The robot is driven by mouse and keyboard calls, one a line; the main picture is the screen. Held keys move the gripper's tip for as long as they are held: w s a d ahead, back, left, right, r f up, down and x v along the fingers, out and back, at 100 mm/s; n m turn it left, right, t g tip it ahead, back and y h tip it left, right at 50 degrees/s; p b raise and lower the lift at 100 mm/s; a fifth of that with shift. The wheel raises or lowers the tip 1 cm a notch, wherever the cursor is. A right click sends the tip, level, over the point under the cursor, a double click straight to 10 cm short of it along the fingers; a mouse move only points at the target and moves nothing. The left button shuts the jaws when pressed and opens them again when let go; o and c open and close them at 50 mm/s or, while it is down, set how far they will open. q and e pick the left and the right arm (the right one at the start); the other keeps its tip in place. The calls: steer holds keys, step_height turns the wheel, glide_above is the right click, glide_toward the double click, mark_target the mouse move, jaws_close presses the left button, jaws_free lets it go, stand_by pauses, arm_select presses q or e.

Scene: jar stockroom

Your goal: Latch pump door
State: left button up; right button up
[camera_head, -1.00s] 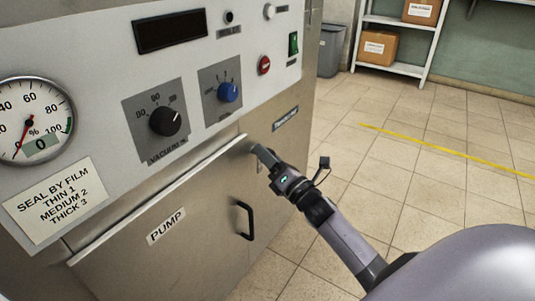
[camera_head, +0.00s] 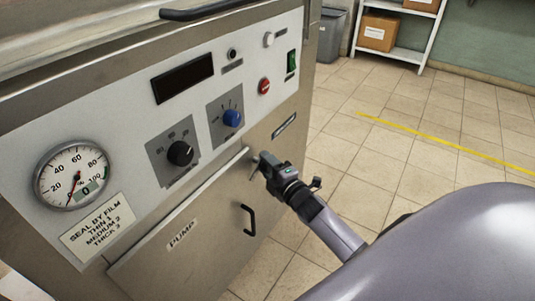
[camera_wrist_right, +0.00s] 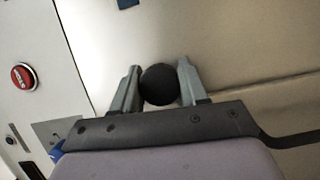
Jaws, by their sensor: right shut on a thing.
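The pump door (camera_head: 190,250), a steel panel labelled PUMP, is low on the machine's front. It has a black bar handle (camera_head: 249,220), apart from my gripper. I cannot tell whether the door is fully flush. My right gripper (camera_head: 260,166) is at the door's upper right corner. In the right wrist view, its fingers (camera_wrist_right: 159,70) are closed on either side of a round black knob (camera_wrist_right: 159,86), which I take for the latch knob. In the head view the knob is hidden by the gripper. My left gripper is out of view.
Above the door is a control panel with a gauge (camera_head: 72,177), a black dial (camera_head: 180,153), a blue dial (camera_head: 232,117) and a red button (camera_head: 264,86). A grey bin (camera_head: 330,35) and a shelf with boxes (camera_head: 379,32) stand behind. The tiled floor (camera_head: 440,150) at right is clear.

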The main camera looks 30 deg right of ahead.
steer(key=shift+r+m+g+p, duration=0.25)
steer(key=shift+m+g+p, duration=0.15)
steer(key=shift+m+p, duration=0.8)
steer(key=shift+p, duration=0.35)
steer(key=m+g+p, duration=0.1)
steer(key=m+p, duration=0.1)
steer(key=shift+f+y+p, duration=0.15)
steer(key=shift+y+p, duration=0.25)
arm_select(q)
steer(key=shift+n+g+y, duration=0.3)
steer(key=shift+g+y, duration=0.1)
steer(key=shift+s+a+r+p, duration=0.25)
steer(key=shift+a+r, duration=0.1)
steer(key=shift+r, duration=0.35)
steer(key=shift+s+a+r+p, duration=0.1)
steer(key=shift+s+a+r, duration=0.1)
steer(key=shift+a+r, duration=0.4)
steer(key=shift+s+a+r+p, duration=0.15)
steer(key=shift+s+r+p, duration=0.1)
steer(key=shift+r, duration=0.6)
arm_select(e)
steer(key=shift+a+f+m+g+y, duration=0.1)
steer(key=shift+m+g+y, duration=0.25)
steer(key=shift+m, duration=0.35)
steer(key=o, duration=0.8)
steer(key=shift+c, duration=0.2)
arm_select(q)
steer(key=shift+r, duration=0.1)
